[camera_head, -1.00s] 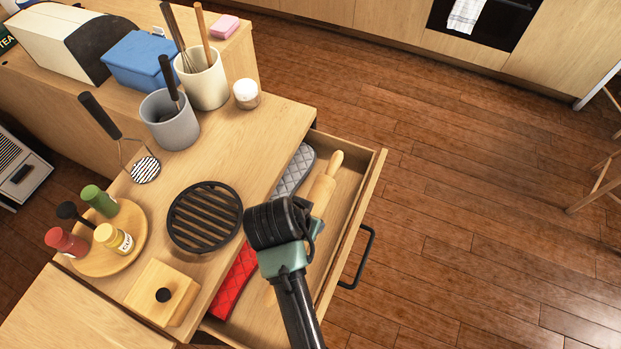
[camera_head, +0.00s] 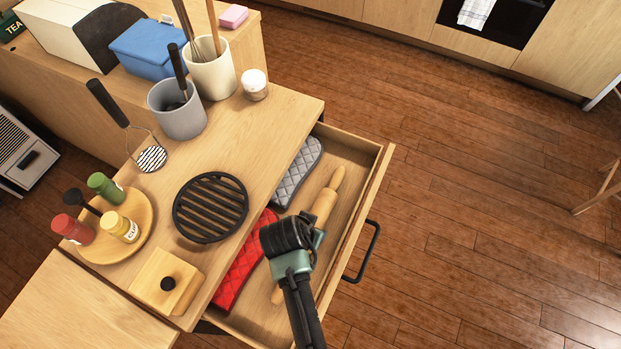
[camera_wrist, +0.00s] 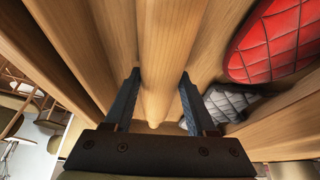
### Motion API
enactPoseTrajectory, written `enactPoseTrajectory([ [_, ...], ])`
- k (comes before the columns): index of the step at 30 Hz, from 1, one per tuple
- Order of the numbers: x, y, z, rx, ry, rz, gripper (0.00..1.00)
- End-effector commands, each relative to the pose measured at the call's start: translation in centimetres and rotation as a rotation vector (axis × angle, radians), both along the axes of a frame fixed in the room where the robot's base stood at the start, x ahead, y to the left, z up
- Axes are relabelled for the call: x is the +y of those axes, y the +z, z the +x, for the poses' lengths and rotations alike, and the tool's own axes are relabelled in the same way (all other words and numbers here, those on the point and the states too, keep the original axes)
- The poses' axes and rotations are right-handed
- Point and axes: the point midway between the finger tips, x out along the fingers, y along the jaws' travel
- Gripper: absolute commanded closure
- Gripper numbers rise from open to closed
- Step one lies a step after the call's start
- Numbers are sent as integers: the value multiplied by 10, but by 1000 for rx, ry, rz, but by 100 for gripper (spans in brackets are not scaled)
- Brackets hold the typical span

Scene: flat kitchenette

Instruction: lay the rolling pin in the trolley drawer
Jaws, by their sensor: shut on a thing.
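The wooden rolling pin (camera_head: 325,206) lies lengthwise inside the open trolley drawer (camera_head: 351,161), beside its front wall. My gripper (camera_head: 292,240) is over the pin's middle and hides part of it. In the wrist view the rolling pin (camera_wrist: 168,45) runs between the two dark fingers of my gripper (camera_wrist: 160,80), which are shut on it. The pin is low, within the drawer walls; I cannot tell whether it touches the drawer floor.
A grey quilted mitt (camera_head: 297,176) and a red quilted one (camera_head: 243,262) lie in the drawer on the trolley side. A black trivet (camera_head: 210,207), a wooden box (camera_head: 167,282) and a bottle tray (camera_head: 140,212) stand on the top. The drawer handle (camera_head: 366,253) juts out over clear floor.

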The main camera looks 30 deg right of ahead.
Motion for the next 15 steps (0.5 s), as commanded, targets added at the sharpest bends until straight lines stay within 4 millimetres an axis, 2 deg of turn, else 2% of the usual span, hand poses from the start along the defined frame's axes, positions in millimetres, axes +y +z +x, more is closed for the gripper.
enactPoseTrajectory([
  [2, 0, -2, 1, -4, 1, -2, 100],
  [3, 0, -3, 0, 0, 0, 0, 42],
  [6, 0, -3, 0, 0, 0, 0, 24],
  [8, 0, -3, 0, 0, 0, 0, 14],
  [15, 0, -2, 0, 0, 0, 0, 14],
])
